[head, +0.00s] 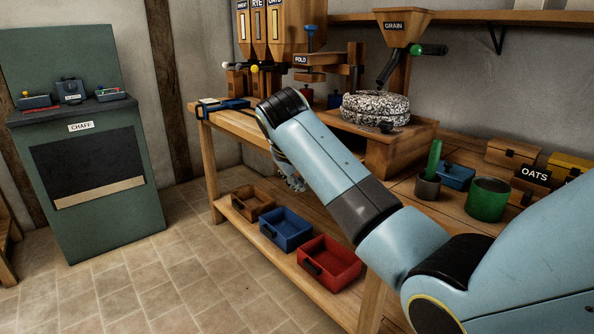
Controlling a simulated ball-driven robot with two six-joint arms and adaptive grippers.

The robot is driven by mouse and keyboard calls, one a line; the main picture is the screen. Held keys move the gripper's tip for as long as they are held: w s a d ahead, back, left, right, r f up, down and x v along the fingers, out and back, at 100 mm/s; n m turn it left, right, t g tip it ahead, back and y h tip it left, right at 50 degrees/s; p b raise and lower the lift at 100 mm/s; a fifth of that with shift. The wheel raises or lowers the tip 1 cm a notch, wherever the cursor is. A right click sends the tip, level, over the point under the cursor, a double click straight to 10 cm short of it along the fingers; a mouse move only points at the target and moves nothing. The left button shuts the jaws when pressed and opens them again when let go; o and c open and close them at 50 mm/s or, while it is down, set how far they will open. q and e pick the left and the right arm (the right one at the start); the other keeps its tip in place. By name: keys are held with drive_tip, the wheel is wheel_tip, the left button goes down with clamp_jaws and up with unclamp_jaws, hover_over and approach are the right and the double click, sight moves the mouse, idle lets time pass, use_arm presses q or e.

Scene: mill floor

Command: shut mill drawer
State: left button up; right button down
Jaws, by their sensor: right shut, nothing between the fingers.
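The mill is a speckled round stone (375,106) on a wooden base (418,134), on the workbench at the back right. A wooden hopper marked GRAIN (396,27) stands above it. My right arm crosses in front of the bench and hides part of the mill's lower front. I cannot clearly make out the mill drawer or how far it is open. My right gripper (295,184) is shut and empty, pointing down by the bench's front edge, left of and nearer than the mill, partly hidden by its own arm. My left gripper is out of view.
On the lower shelf stand a brown bin (252,203), a blue bin (286,229) and a red bin (329,262). A green CHAFF cabinet (92,205) stands left. The tiled floor between is clear.

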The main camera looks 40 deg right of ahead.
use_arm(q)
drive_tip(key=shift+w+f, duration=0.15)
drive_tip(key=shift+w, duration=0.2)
use_arm(e)
drive_tip(key=shift+w+d+f, duration=0.25)
drive_tip(key=shift+d+f, duration=0.1)
drive_tip(key=shift+d, duration=0.5)
drive_tip(key=shift+w+d+f, duration=0.25)
drive_tip(key=shift+d+f, duration=0.15)
drive_tip(key=shift+d, duration=0.5)
drive_tip(key=shift+w+d+f, duration=0.25)
drive_tip(key=shift+d+f, duration=0.1)
drive_tip(key=shift+d, duration=0.5)
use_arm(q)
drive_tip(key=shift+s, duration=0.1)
use_arm(e)
drive_tip(key=shift+d, duration=0.15)
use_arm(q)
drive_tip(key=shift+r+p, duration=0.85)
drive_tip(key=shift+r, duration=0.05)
use_arm(e)
drive_tip(key=d, duration=1)
drive_tip(key=w+d, duration=0.1)
drive_tip(key=d, duration=0.5)
drive_tip(key=shift+w, duration=0.1)
